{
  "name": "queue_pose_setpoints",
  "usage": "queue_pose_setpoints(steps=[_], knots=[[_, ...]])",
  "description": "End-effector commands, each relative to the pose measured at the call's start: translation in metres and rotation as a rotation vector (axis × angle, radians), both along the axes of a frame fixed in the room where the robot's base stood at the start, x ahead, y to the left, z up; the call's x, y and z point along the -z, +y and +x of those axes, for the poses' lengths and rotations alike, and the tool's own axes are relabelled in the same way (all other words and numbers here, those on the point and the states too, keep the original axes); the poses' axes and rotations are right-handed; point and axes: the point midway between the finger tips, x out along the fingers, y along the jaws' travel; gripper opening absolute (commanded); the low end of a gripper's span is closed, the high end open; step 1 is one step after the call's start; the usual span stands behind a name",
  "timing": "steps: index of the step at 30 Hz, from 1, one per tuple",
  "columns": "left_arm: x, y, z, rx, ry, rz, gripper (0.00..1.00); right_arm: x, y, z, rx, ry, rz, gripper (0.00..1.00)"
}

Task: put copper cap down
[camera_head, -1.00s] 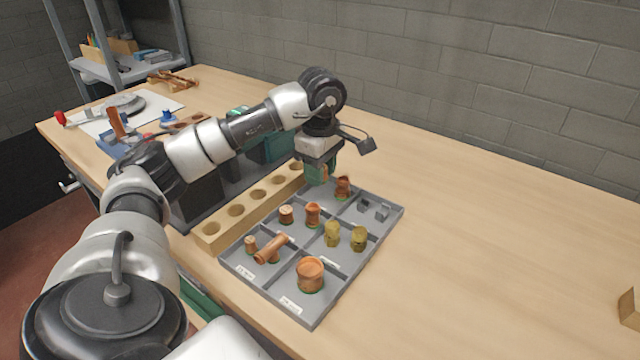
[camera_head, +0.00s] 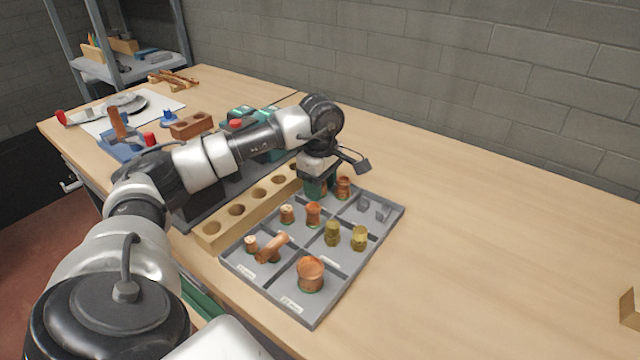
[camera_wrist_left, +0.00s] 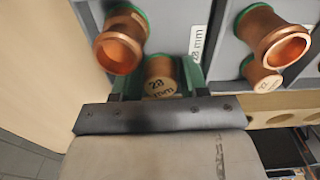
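A copper cap (camera_wrist_left: 160,86) with a pale end face marked 28 mm shows between the green fingers of my left gripper (camera_wrist_left: 161,78) in the wrist view. The fingers sit close against its two sides. In the head view my left gripper (camera_head: 318,190) points down into the back left compartment of the grey tray (camera_head: 312,318), beside an upright copper fitting (camera_head: 343,187). The cap is hidden there. Whether its base rests on the tray floor I cannot tell. My right gripper is not in view.
A wooden block with holes (camera_head: 228,228) lies along the tray's left side. Brass fittings (camera_head: 359,238) stand in a middle compartment.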

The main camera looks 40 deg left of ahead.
Motion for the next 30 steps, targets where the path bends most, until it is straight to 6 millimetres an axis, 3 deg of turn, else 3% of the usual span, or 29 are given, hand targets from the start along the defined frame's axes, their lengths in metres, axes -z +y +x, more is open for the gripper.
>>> queue_pose_setpoints(steps=[3,14,30], knots=[[0.000,0.000,0.000,0.000,0.000,0.000,0.60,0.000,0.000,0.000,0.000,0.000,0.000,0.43],[-0.007,0.000,0.000,0.000,-0.002,-0.001,0.60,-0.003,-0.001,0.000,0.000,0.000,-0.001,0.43],[-0.109,-0.001,0.001,0.000,-0.003,-0.002,0.60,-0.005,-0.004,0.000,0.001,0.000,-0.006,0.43]])
